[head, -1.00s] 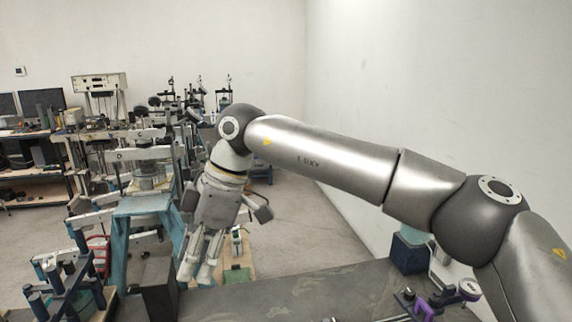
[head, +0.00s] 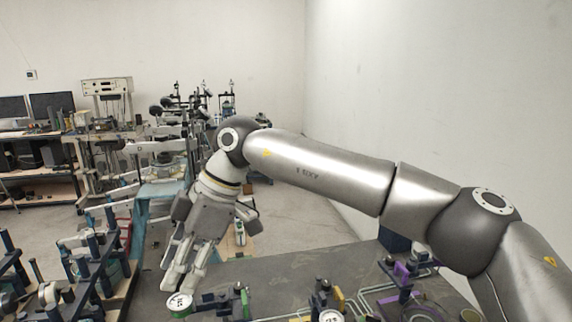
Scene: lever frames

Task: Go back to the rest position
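My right arm comes in from the right and bends down at its grey joint. Its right gripper (head: 184,283) hangs tilted downward above the dark bench top (head: 300,270), at left of centre. Its two pale fingers are a little apart, with nothing visible between them. A white round dial (head: 179,304) shows just below the fingertips; I cannot tell whether they touch it. My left gripper is not in view.
Lever frames with purple (head: 404,285) and blue parts stand along the bench's near edge. A dark blue frame (head: 90,262) stands at left. A cluttered bench with monitors (head: 50,103) is at back left. A white wall (head: 440,100) closes the right side. Bare floor (head: 300,205) lies beyond the bench.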

